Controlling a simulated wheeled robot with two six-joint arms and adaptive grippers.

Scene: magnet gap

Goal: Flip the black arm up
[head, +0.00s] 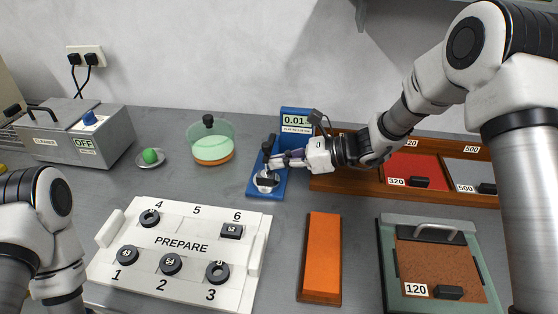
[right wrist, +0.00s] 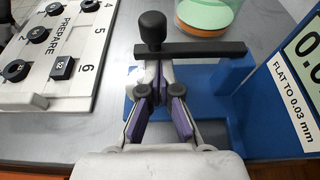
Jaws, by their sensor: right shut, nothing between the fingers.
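The black arm (right wrist: 200,49) is a dark bar with an upright round knob (right wrist: 152,28) at its left end in the right wrist view. It runs across the blue gauge stand (right wrist: 228,82), close to level. In the head view the stand (head: 264,191) is partly hidden by my right gripper (head: 272,165), which reaches in from the right. In the right wrist view the gripper (right wrist: 158,76) is shut and empty, its tips by the knob end of the arm; I cannot tell whether they touch it. My left gripper is out of view.
The gauge display (head: 297,121) stands behind. A glass pot (head: 211,135) with a black-knobbed lid is behind left. A white PREPARE tray (head: 185,225) with several black pieces lies in front left. An orange block (head: 321,258) lies in front right; a wooden rack (head: 330,183) stands right.

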